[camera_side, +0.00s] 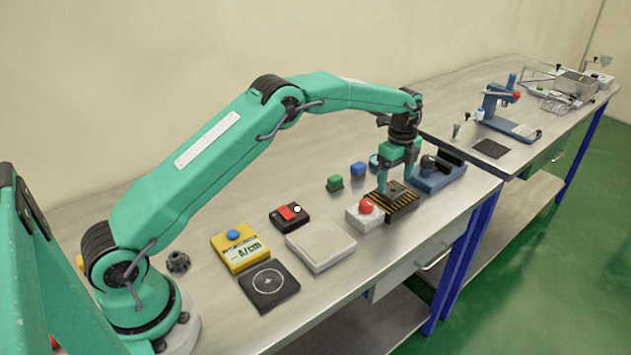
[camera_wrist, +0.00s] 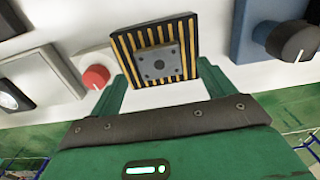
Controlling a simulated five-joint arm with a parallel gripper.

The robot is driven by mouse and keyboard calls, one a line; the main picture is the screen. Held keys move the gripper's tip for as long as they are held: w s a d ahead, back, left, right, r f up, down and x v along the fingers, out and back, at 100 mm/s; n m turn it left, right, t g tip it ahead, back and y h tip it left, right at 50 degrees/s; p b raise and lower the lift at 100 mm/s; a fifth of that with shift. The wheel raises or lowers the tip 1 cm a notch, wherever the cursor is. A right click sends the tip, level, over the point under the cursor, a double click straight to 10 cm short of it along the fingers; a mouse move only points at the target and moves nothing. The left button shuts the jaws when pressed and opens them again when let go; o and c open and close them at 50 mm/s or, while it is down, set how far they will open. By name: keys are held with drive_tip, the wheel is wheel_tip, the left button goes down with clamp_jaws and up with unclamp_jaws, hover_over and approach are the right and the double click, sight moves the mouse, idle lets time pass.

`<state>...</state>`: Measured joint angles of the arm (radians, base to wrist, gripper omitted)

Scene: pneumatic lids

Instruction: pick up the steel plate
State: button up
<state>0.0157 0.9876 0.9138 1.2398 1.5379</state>
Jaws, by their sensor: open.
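The steel plate (camera_wrist: 159,65) is a small grey square with a few dark holes. In the wrist view it lies on a black pad with yellow stripes (camera_wrist: 190,32). In the side view the striped pad (camera_side: 402,212) stands near the bench's front edge, and I cannot make out the plate there behind the fingers. My gripper (camera_side: 396,184) points down over the pad. In the wrist view its two green fingers (camera_wrist: 163,78) are apart, one on each side of the plate's near end, with nothing between them held. The fingers' exact height above the pad is unclear.
A white box with a red knob (camera_side: 365,214) stands close left of the pad. A blue device with a black knob (camera_side: 437,172) stands close right. A pale flat box (camera_side: 320,246) is farther left.

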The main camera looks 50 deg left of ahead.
sight(393, 190)
drive_tip(key=shift+f, duration=1.55)
drive_tip(key=shift+c, duration=0.2)
drive_tip(key=shift+r, duration=0.1)
drive_tip(key=c, duration=1.3)
drive_tip(key=shift+r, duration=0.15)
drive_tip(key=shift+r, duration=0.5)
wheel_tip(393, 190, up, 3)
drive_tip(key=shift+f, duration=0.1)
drive_tip(key=s+d+r, duration=0.2)
drive_tip(key=d, duration=0.1)
drive_tip(key=s+d+r, duration=0.2)
drive_tip(key=d, duration=0.1)
drive_tip(key=s+d+r, duration=0.2)
drive_tip(key=d+r, duration=0.1)
drive_tip(key=d, duration=0.1)
drive_tip(key=shift+s, duration=0.15)
